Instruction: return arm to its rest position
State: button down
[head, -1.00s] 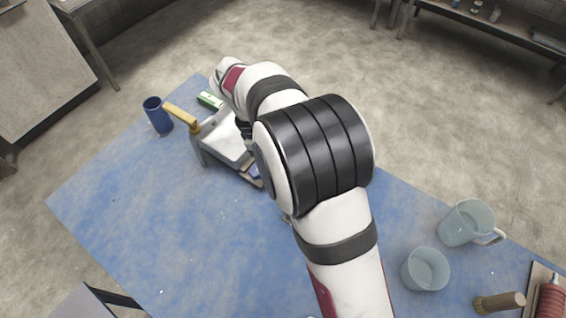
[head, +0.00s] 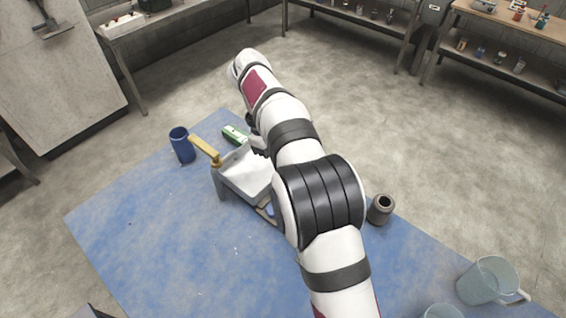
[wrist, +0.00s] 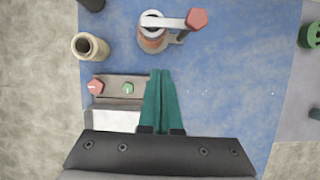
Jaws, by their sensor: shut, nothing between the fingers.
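My gripper (wrist: 160,74) shows in the wrist view as two green fingers pressed together with nothing between them. It points down over the blue table and partly overlaps a grey tray-like fixture (wrist: 122,85) with a red knob and a green knob. I cannot tell its exact height above the fixture. In the head view my white arm (head: 292,142) with dark bands reaches from the bottom to the upper left. It hides the gripper's fingertips there.
The left front of the table is clear.

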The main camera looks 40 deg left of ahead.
jog(key=v, duration=0.4)
jog(key=shift+r, duration=0.2)
jog(key=d+r+m+g+y, duration=0.15)
jog(key=d+m, duration=0.25)
jog(key=d, duration=0.4)
jog(key=d+r+m+y, duration=0.1)
jog(key=d+r+m, duration=0.2)
jog(key=d, duration=0.5)
jog(key=d+r+m+y, duration=0.1)
jog(key=d+r+m, duration=0.25)
jog(key=d, duration=0.45)
jog(key=s+d+f+m+y, duration=0.1)
jog(key=s+d+f+m, duration=0.3)
jog(key=s+d+m, duration=0.1)
jog(key=s+d+f+m+t+y, duration=0.1)
jog(key=s+d+f+m, duration=0.3)
jog(key=s+m, duration=0.3)
jog(key=s+d, duration=0.1)
jog(key=s, duration=0.2)
jog(key=shift+m+y, duration=0.35)
jog(key=shift+s+d+t, duration=0.1)
jog(key=shift+d+t, duration=0.05)
jog(key=shift+t, duration=0.1)
